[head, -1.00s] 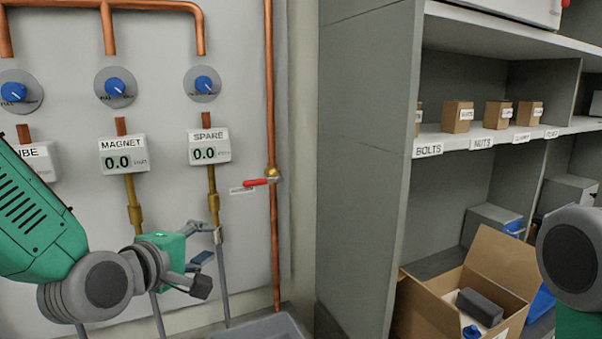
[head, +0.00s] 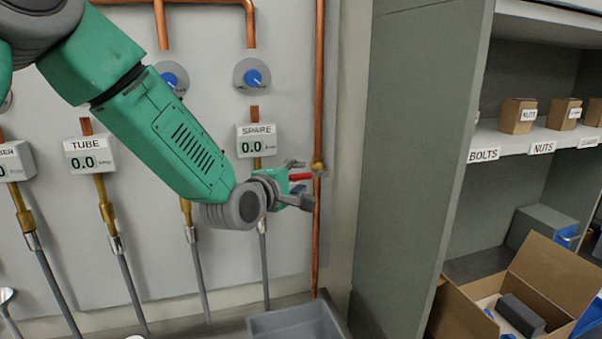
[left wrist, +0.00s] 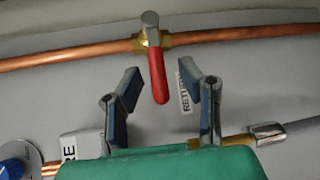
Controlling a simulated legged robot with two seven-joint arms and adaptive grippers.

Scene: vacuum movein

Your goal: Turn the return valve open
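The return valve has a red lever (head: 300,177) on a brass body (head: 318,167) in the vertical copper pipe at the right of the wall panel. In the head view the lever points left, across the pipe. My left gripper (head: 300,180) is at the lever. In the left wrist view the red lever (left wrist: 158,75) reaches toward the gap between the open fingers of my left gripper (left wrist: 160,92), with space on both sides. A label, partly hidden by a finger, reads "RETU" (left wrist: 185,92). My right gripper is not in view.
The SPARE display (head: 257,140) and its hose are just left of my left gripper. A grey shelf unit (head: 410,150) stands to the right, with an open cardboard box (head: 460,315) low in it. A grey bin (head: 298,322) is below the pipe.

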